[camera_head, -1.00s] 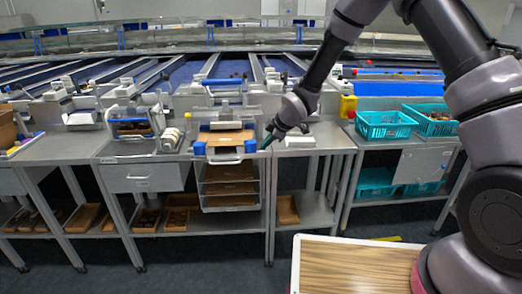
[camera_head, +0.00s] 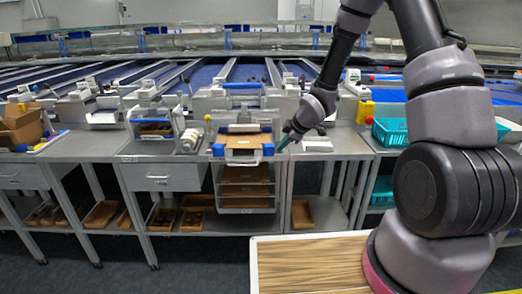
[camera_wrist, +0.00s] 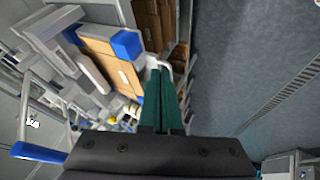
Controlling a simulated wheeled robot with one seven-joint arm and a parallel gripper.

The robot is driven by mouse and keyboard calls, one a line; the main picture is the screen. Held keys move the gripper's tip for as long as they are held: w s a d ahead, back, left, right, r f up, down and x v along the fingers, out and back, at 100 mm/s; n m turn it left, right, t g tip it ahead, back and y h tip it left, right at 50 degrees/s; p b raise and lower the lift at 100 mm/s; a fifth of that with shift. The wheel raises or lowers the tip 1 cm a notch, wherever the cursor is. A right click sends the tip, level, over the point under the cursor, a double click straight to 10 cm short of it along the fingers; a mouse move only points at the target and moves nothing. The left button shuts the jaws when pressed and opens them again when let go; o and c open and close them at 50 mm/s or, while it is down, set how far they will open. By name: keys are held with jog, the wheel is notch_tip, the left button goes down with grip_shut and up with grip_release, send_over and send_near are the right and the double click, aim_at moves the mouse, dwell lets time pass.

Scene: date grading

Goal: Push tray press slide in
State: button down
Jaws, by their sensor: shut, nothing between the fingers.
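The tray press (camera_head: 241,128) stands on the grey bench, with blue blocks at its front corners. Its slide (camera_head: 244,142) is a brown board with a pale handle (camera_head: 243,159) sticking out at the front. My gripper (camera_head: 281,147) is just to the right of the slide's front, with its green fingers together and empty. In the wrist view the shut fingertips (camera_wrist: 160,70) lie close to the handle and the slide's board (camera_wrist: 119,72). I cannot tell whether they touch the handle. A blue corner block (camera_wrist: 127,44) shows beside them.
A rack of brown trays (camera_head: 246,190) sits below the press. A roller device (camera_head: 190,138) is to its left, and a yellow container (camera_head: 365,112) and teal crates (camera_head: 394,133) are to its right. A wood-topped surface (camera_head: 310,264) is in the foreground.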

aim_at(270, 152)
jog(key=x, duration=0.3)
jog(key=w+x, duration=0.1)
jog(key=x, duration=0.3)
jog(key=w+r+x, duration=0.1)
jog(key=x, duration=0.2)
jog(key=shift+w+d+f, duration=0.1)
jog(key=shift+w+f, duration=0.15)
jog(key=shift+w, duration=0.6)
jog(key=shift+w, duration=0.1)
